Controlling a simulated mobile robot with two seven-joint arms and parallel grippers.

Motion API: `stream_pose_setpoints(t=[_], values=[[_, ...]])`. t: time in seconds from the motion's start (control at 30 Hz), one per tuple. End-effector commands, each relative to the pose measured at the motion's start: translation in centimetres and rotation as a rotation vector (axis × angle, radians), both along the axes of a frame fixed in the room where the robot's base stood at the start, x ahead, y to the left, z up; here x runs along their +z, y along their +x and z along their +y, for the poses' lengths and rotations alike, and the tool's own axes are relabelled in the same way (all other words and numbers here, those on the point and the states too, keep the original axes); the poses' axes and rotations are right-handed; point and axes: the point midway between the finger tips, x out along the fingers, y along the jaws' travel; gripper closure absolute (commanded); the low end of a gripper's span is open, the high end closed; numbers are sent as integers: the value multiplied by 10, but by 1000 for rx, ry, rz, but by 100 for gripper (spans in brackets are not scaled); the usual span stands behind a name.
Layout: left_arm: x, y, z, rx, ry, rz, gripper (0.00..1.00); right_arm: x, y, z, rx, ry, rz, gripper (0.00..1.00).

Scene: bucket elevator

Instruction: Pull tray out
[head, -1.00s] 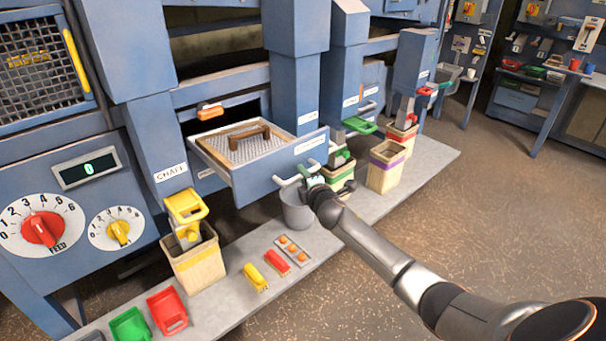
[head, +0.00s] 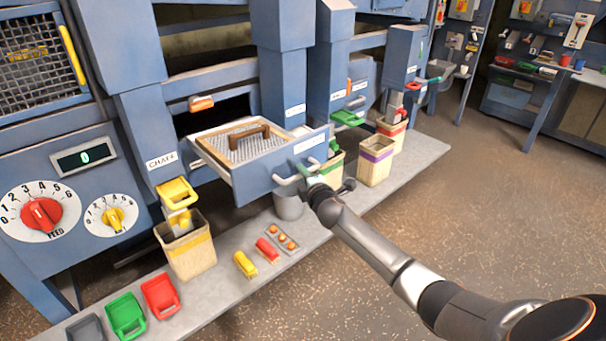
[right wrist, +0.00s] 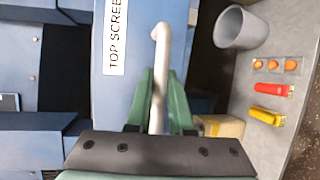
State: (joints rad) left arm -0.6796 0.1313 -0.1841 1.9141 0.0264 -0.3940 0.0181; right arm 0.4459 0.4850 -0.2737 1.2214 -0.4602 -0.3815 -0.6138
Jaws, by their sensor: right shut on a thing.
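The blue tray (head: 255,185) is a drawer standing partly out of the machine, with a mesh screen and a brown wooden handle (head: 248,136) inside it. A pale bar handle (head: 287,181) is on its front. In the right wrist view a label reading "TOP SCREE" shows on the tray front (right wrist: 118,85), and the bar handle (right wrist: 162,50) runs between green fingers. My right gripper (head: 310,176) is shut on this handle; it also shows in the right wrist view (right wrist: 155,95). My left gripper is not in view.
A grey bucket (head: 289,207) stands on the ledge under the tray. Yellow (head: 245,264) and red (head: 267,250) tools and a strip of orange balls (head: 282,236) lie nearby. Wooden bins (head: 186,250) stand along the ledge. The floor at right is clear.

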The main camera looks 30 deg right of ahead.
Motion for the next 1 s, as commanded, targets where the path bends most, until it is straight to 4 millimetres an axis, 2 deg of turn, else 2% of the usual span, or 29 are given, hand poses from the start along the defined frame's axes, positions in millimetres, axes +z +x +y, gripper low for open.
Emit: stream_pose_setpoints(t=[0.03, 0.07, 0.3, 0.67, 0.87, 1.0], values=[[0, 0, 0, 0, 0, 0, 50, 0, 0, 0, -1, 0, 0, 100], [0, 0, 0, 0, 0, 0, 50, 0, 0, 0, -1, 0, 0, 78], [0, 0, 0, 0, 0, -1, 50, 0, 0, 0, 0, 0, 0, 51], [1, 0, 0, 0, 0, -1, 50, 1, -4, 1, 0, -1, 0, 50], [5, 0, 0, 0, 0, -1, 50, 5, -23, 6, 1, -2, 1, 50], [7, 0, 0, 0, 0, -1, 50, 9, -44, 12, 1, -2, 2, 50]])
